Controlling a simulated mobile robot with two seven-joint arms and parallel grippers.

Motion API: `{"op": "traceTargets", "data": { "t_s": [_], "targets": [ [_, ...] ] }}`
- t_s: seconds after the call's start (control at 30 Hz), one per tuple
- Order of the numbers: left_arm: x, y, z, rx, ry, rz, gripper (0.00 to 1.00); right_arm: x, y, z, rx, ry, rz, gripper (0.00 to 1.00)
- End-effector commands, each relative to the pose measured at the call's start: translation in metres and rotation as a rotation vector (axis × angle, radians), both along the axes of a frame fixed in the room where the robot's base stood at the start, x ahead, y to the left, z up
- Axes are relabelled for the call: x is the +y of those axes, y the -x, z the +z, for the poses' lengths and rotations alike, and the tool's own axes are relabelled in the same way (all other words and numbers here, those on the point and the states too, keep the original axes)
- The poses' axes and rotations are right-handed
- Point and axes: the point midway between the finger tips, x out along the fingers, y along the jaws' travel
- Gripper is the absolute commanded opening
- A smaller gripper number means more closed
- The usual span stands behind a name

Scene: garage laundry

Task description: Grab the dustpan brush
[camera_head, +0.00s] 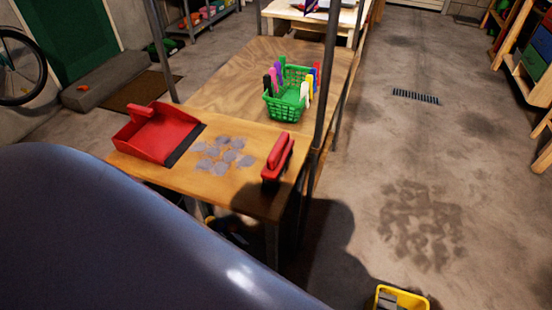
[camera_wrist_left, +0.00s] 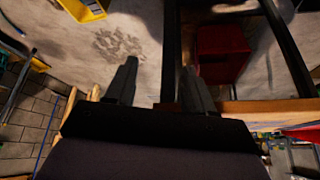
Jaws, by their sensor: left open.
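The red dustpan brush (camera_head: 277,158) lies on the near right corner of the wooden workbench (camera_head: 255,200), close to its right edge, with dark bristles underneath. A red dustpan (camera_head: 160,132) sits at the left of the same top, and grey dust clumps (camera_head: 228,155) lie between them. My left gripper (camera_wrist_left: 158,66) shows in the left wrist view, open with nothing between its fingers. The concrete floor is behind it. I cannot make out the brush in that view. My right gripper is not in view.
A green basket (camera_head: 288,103) with coloured pegs stands farther back on the bench. A dark metal post (camera_head: 326,75) rises behind the brush. A yellow container (camera_head: 400,298) stands low at the front right; floor at right is mostly clear. A red object (camera_wrist_left: 222,52) shows in the wrist view.

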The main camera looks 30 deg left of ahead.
Motion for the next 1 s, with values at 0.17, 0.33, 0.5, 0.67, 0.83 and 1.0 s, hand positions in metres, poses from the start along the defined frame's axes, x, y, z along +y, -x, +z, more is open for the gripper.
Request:
{"op": "traceTargets", "data": {
  "t_s": [0.17,0.33,0.5,0.67,0.83,1.0],
  "targets": [
    [0.026,-0.035,0.038,-0.099,-0.044,0.146,0.53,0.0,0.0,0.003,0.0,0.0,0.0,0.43],
    [0.046,-0.087,0.064,-0.324,-0.045,0.269,0.53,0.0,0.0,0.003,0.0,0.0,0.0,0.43],
    [0.059,-0.126,0.09,-0.517,-0.027,0.332,0.53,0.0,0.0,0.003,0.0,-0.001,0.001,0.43],
    [0.065,-0.151,0.111,-0.655,-0.005,0.357,0.53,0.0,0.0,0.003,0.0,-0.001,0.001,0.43],
    [0.067,-0.164,0.119,-0.709,0.005,0.364,0.53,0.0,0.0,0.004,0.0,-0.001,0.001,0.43],
    [0.07,-0.176,0.114,-0.709,0.006,0.364,0.53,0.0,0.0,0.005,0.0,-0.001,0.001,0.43]
  ]
}}
